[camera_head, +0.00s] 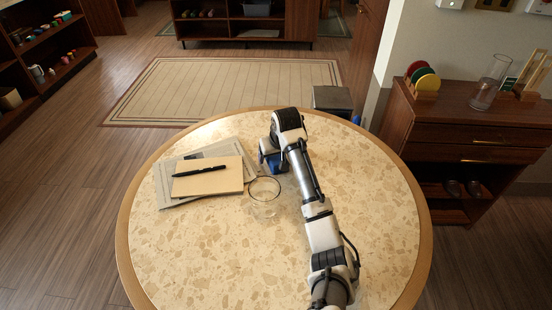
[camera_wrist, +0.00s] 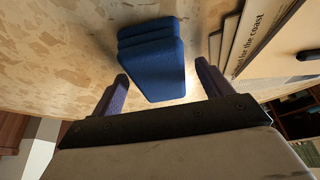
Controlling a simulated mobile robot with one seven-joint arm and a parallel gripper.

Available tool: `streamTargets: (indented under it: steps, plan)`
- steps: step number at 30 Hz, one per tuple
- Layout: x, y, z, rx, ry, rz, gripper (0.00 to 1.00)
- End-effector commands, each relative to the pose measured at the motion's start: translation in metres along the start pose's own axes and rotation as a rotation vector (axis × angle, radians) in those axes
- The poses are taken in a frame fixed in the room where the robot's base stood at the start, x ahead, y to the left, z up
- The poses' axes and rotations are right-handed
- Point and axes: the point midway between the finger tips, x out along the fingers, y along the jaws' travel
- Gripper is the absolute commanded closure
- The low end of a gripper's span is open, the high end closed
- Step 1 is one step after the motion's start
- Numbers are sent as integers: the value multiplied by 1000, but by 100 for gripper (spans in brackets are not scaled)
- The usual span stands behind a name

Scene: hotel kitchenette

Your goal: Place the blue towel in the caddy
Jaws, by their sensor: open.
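The blue towel (camera_wrist: 150,60) is a folded stack of layers on the speckled table, seen in the wrist view. My gripper (camera_wrist: 161,74) is open, with one finger on each side of the towel's near end. The towel is between the fingertips, and I see no clear contact. In the head view my gripper (camera_head: 271,160) is low over the table, right of the papers. No thing in view is clearly the caddy.
A clear round vessel with a thin dark rim (camera_head: 265,188) stands left of my arm. Papers, a tan book (camera_head: 225,178) and a black pen (camera_head: 200,171) lie left of it. The table's front left (camera_head: 200,260) is clear. A dark grey box (camera_head: 332,99) is beyond the table.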

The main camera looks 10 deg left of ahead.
Motion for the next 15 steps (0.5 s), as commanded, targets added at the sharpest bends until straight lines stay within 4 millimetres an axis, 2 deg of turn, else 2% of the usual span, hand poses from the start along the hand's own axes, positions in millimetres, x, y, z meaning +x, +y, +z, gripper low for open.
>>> streamTargets:
  steps: [15]
  plan:
    - [4,0,2,-1,-1,0,22]
